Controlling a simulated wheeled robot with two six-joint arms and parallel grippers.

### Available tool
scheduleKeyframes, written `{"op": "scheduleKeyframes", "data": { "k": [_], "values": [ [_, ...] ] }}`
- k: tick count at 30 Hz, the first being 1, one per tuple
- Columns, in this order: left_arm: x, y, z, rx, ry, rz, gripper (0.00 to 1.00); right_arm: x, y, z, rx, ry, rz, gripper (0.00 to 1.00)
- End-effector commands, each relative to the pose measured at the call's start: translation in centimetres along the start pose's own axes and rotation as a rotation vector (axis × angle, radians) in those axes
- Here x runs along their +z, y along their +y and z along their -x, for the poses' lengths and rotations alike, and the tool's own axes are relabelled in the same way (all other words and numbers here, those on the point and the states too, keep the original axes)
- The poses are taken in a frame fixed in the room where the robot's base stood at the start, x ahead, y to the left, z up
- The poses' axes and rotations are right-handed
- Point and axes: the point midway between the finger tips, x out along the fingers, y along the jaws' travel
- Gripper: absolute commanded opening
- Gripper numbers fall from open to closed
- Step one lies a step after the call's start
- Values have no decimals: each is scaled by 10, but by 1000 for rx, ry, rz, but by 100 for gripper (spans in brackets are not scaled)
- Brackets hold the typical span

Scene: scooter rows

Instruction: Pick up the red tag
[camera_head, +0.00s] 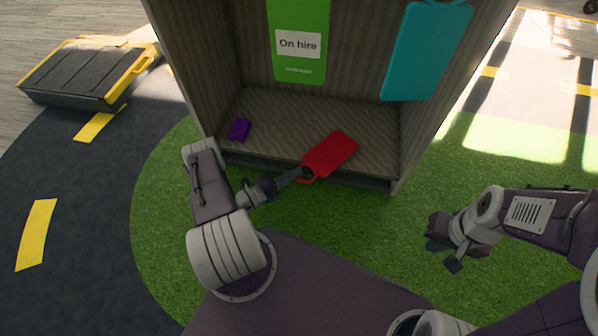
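The red tag (331,155) lies on the wooden shelf floor of an open cabinet, its loop end toward me at the shelf's front edge. My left gripper (297,173) reaches in from the left with its fingertips at that loop. I cannot tell whether the fingers are around the loop or only beside it, or how far apart they are. My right gripper (442,244) is empty above the grass at the right, its fingers spread apart, away from the tag.
In the cabinet (256,110), a small purple block (240,130) lies at the shelf's left. A green "On hire" tag (299,66) and a teal tag (427,52) hang above. A black-and-yellow case (85,75) lies at the back left. Grass (330,215) lies in front.

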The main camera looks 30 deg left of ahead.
Motion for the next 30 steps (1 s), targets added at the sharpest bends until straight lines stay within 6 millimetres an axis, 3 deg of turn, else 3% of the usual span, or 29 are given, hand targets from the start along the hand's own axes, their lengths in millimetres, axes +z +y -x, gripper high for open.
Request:
{"op": "scheduleKeyframes", "data": {
  "k": [6,18,22,30],
  "values": [
    [1,-18,40,-1,-6,-2,0,-2,0,16,0,0,0,0],
    [1,-40,108,-1,-4,-3,0,-3,0,26,0,0,0,0],
    [0,-44,120,-1,-2,-1,0,-3,0,27,0,0,0,0],
    [-1,-44,120,-1,1,-1,0,-3,0,26,0,0,0,0]
  ]
}}
